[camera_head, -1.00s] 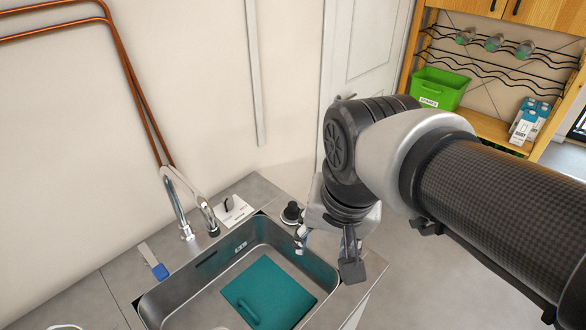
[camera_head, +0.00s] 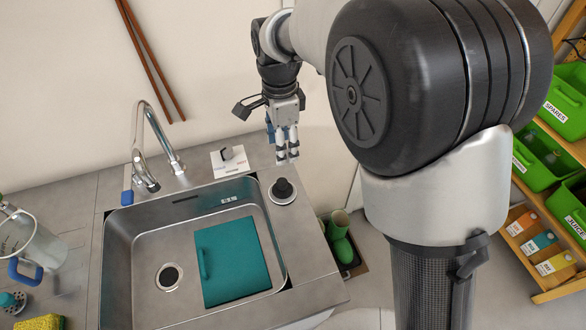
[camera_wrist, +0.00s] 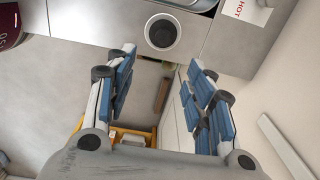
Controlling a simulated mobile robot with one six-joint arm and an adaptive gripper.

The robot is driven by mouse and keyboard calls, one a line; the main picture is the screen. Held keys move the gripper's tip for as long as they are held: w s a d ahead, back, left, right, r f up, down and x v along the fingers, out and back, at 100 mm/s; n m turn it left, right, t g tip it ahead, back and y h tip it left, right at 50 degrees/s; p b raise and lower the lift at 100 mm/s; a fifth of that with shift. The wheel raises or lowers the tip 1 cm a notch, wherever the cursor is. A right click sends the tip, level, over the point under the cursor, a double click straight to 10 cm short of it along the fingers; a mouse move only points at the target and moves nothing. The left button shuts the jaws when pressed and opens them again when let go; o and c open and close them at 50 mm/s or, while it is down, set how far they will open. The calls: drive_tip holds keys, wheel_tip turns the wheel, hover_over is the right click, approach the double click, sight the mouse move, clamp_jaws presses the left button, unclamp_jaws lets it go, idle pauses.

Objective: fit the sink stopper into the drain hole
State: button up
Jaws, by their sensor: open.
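The sink stopper (camera_head: 283,190), a metal disc with a black knob, rests on the steel counter right of the basin. In the wrist view the stopper (camera_wrist: 162,32) shows as a dark round knob with a pale rim, ahead of the fingertips. The drain hole (camera_head: 169,277) is a dark, uncovered ring in the basin floor, left of a teal board (camera_head: 232,258). My gripper (camera_head: 287,152) points down behind the stopper, apart from it. In the wrist view my gripper (camera_wrist: 162,60) is open, with nothing between its blue-padded fingers.
The faucet (camera_head: 150,150) arches over the basin's back left edge. A white card with a black lever (camera_head: 229,160) stands behind the basin. A jug with a blue handle (camera_head: 30,250) and a yellow sponge (camera_head: 40,323) are at left. Green boots (camera_head: 340,237) stand right of the counter.

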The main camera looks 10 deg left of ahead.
drive_tip(key=b, duration=0.4)
approach(282, 181)
drive_tip(key=f, duration=0.5)
drive_tip(key=shift+s+d+f, duration=0.15)
drive_tip(key=shift+s, duration=0.1)
drive_tip(key=f, duration=0.2)
drive_tip(key=f+b, duration=0.2)
drive_tip(key=f, duration=0.1)
drive_tip(key=shift+w+f, duration=0.3)
drive_tip(key=shift+r, duration=0.1)
drive_tip(key=shift+c, duration=0.5)
drive_tip(key=c, duration=1.1)
drive_tip(key=shift+o, duration=0.2)
drive_tip(key=shift+r, duration=0.15)
wheel_tip(282, 181, up, 20)
drive_tip(key=p, duration=0.6)
